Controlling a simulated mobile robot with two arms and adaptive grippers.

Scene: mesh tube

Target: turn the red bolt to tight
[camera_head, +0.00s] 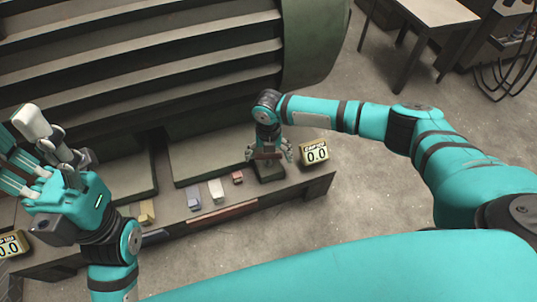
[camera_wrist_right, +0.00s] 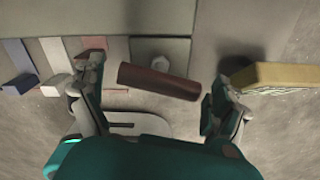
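A dark red bar (camera_wrist_right: 160,82), which I take to be the red bolt's handle, lies slightly tilted between the fingertips of my right gripper (camera_wrist_right: 152,94) in the right wrist view. Small gaps show at both its ends, and the fingers are apart. In the head view the bar (camera_head: 266,155) is between the fingers of my right gripper (camera_head: 268,154), above a dark base block (camera_head: 270,171). A pale hexagonal piece (camera_wrist_right: 160,62) shows behind the bar. My left gripper (camera_head: 42,142) is raised at the left, away from the bar; its finger opening is unclear.
A counter marked 0.0 (camera_head: 315,154) stands just right of the bar. Small blue (camera_head: 194,197), white (camera_head: 216,190), yellow (camera_head: 147,211) and red (camera_head: 237,177) blocks sit along the bench (camera_head: 176,207). A large slatted machine (camera_head: 150,95) rises behind. A second 0.0 display (camera_head: 12,243) is far left.

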